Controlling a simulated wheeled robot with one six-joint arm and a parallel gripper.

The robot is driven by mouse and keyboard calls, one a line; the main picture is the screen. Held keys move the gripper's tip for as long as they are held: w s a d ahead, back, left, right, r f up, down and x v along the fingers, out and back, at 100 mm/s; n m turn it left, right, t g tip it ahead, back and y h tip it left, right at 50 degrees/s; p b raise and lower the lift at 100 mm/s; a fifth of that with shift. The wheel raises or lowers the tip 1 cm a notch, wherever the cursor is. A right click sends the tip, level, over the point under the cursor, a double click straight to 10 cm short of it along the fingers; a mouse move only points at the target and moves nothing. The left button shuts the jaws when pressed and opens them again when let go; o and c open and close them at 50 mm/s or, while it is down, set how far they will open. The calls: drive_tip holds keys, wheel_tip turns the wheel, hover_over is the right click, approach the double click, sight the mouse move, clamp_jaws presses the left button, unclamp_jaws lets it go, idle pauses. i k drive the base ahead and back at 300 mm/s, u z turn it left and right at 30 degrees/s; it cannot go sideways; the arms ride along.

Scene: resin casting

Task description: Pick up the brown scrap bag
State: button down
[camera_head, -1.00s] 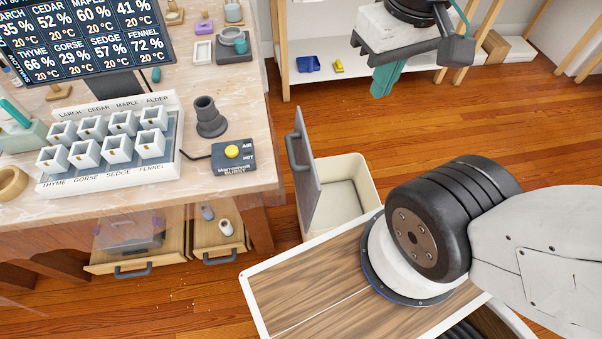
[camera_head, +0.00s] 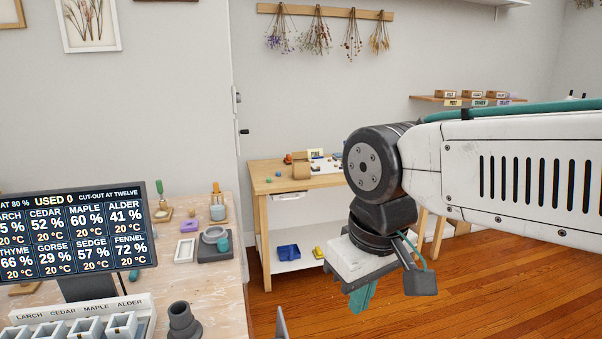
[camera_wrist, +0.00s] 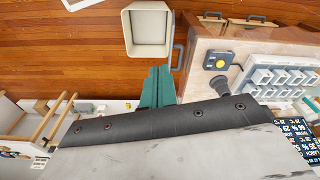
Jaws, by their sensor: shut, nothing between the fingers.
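A small brown bag-like object (camera_head: 301,166), which looks like the scrap bag, stands on the wooden table against the back wall. It is small in the picture, and its details are hard to make out. My gripper (camera_head: 362,297) hangs from the arm in front of and to the right of that table, with teal fingers pointing down. It is well apart from the bag. The wrist view also shows my gripper (camera_wrist: 157,87), its fingers together with nothing held. I cannot make out the bag in the wrist view.
The back table (camera_head: 268,183) holds small coloured pieces and a sign, with a blue bin (camera_head: 288,251) on its lower shelf. The marble-topped bench (camera_head: 215,290) with a screen (camera_head: 75,235) is at left. An open cream bin (camera_wrist: 148,50) stands on the floor.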

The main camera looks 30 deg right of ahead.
sight(301, 164)
drive_tip(key=z, duration=1)
drive_tip(key=k, duration=1.3)
drive_tip(key=z, duration=0.95)
drive_tip(key=i, duration=1.35)
drive_tip(key=u, duration=0.4)
drive_tip(key=i, duration=2.3)
drive_tip(key=u, duration=1.3)
drive_tip(key=i, duration=1.75)
drive_tip(key=u, duration=1.25)
drive_tip(key=i, duration=0.35)
drive_tip(key=u, duration=0.15)
